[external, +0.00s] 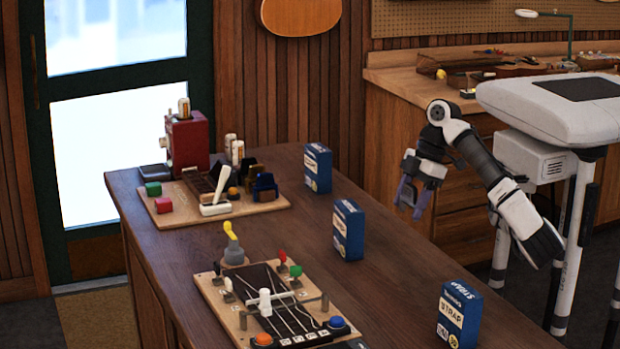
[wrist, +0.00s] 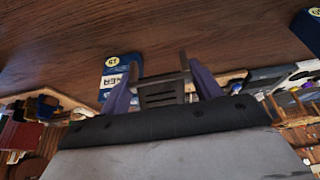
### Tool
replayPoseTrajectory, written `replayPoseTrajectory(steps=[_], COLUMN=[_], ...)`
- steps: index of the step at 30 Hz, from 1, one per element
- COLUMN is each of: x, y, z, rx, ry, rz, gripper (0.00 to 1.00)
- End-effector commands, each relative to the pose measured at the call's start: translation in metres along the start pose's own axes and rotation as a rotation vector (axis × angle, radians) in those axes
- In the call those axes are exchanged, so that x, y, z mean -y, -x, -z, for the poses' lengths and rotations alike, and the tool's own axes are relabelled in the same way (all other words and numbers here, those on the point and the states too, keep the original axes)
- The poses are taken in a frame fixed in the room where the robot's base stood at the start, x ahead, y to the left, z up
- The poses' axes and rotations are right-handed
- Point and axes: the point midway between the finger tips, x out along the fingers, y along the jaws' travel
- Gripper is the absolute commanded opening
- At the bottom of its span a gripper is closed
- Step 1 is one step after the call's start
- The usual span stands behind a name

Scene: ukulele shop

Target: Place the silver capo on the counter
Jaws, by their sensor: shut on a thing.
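My gripper (external: 413,206) hangs beside the right long edge of the wooden counter (external: 400,292), with its purple fingers pointing down. In the wrist view my gripper (wrist: 165,70) has a thin grey metallic bar with a short upright between its fingers, which looks like the silver capo (wrist: 160,78). The fingers are shut on it. The capo cannot be made out in the external view. The counter's brown top also fills the upper part of the wrist view (wrist: 220,35).
Blue boxes stand along the counter's right side: one at the back (external: 318,168), one mid-counter (external: 348,230), one near the front (external: 459,315). Boards with small parts (external: 222,285) (external: 165,212) and a red machine (external: 187,140) occupy the left. Bare wood lies between the boxes.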

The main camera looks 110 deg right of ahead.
Motion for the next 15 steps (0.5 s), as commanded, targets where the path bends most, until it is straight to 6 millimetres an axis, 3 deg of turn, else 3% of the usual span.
replayPoseTrajectory(steps=[6,15], x=[0.001,0.0], y=[-0.048,-0.072], z=[-0.02,-0.03], rx=[0.001,0.001], ry=[0.0,0.0], rz=[0.001,0.0], gripper=[0.37,0.37])
